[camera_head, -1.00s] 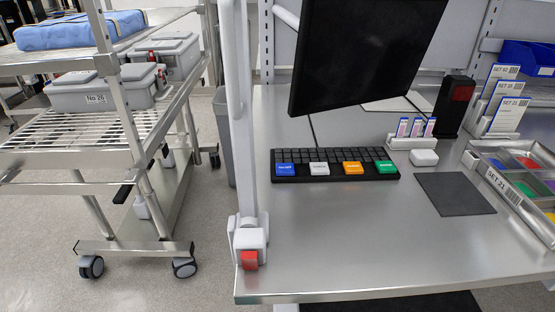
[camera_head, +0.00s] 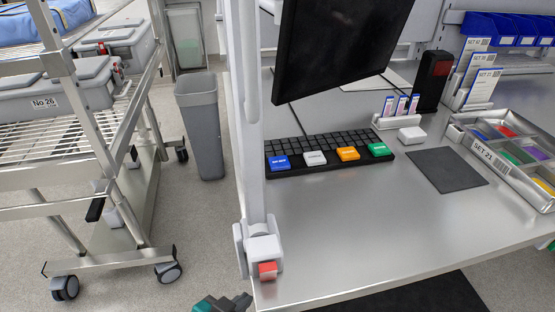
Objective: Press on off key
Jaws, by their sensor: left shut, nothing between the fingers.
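A black keyboard (camera_head: 330,166) lies on the steel worktop below a dark monitor (camera_head: 333,45). Along its front edge is a row of large coloured keys: a blue key (camera_head: 279,162) at the left end, a white key (camera_head: 314,158), an orange key (camera_head: 347,153) and a green key (camera_head: 380,149). The blue key has small white lettering that is hard to read. My left gripper (camera_head: 243,299) shows at the bottom edge, dark with a teal part, shut and empty. It is in front of the worktop corner, well apart from the keyboard.
A grey bin (camera_head: 200,125) and a wheeled rack (camera_head: 95,150) are to the left. A sorting tray (camera_head: 500,165) lies right. The front worktop is clear.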

